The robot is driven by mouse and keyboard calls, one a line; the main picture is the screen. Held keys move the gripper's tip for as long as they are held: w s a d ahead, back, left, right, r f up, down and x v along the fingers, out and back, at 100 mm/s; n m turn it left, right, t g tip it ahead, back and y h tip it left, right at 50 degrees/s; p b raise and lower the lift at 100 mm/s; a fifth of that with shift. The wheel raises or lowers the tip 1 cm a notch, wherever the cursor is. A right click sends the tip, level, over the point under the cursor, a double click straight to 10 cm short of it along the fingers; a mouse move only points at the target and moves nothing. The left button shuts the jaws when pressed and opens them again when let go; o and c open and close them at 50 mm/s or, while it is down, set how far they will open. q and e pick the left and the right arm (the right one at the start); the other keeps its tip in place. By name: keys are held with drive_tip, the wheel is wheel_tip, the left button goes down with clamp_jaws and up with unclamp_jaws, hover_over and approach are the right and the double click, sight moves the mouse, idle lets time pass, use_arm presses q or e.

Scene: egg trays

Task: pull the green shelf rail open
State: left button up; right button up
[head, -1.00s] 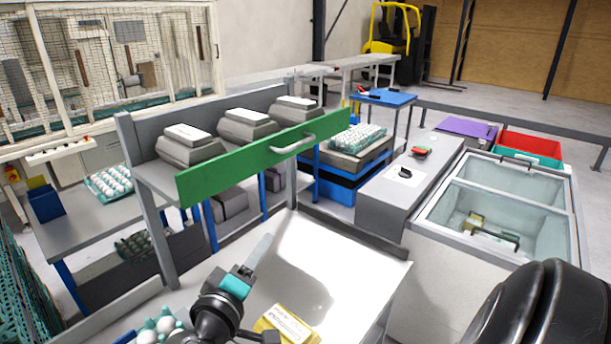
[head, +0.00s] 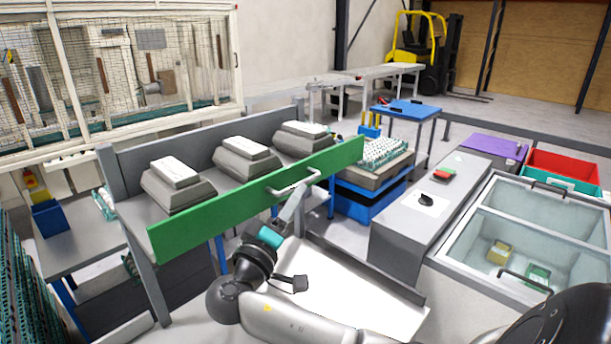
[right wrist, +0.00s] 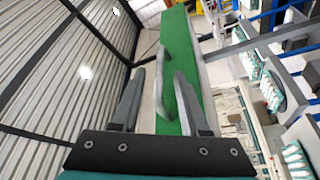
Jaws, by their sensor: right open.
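The green rail (head: 230,216) runs along the front of a grey shelf, with a pale bar handle (head: 293,181) right of its middle. In the right wrist view the green rail (right wrist: 178,42) runs up the picture, its handle (right wrist: 164,82) showing between my fingers. My right gripper (head: 297,197) is at the handle, its fingertips overlapping it in the head view. It is open in the right wrist view (right wrist: 159,76), one finger on each side of the handle. Whether a finger touches the handle cannot be told. My left gripper is not in view.
Several grey blocks with white tops stand on the shelf (head: 125,203) behind the rail. A white-topped table (head: 350,290) lies below my right arm. A grey bench (head: 400,225) and a glass-topped chest (head: 480,195) stand to the right. Egg trays (head: 385,153) sit on a blue stand behind.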

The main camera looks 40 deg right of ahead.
sight(305, 182)
drive_tip(key=p+x, duration=0.1)
drive_tip(key=x, duration=0.5)
drive_tip(key=shift+d, duration=0.15)
drive_tip(key=shift+c, duration=0.2)
clamp_jaws()
idle(1.1)
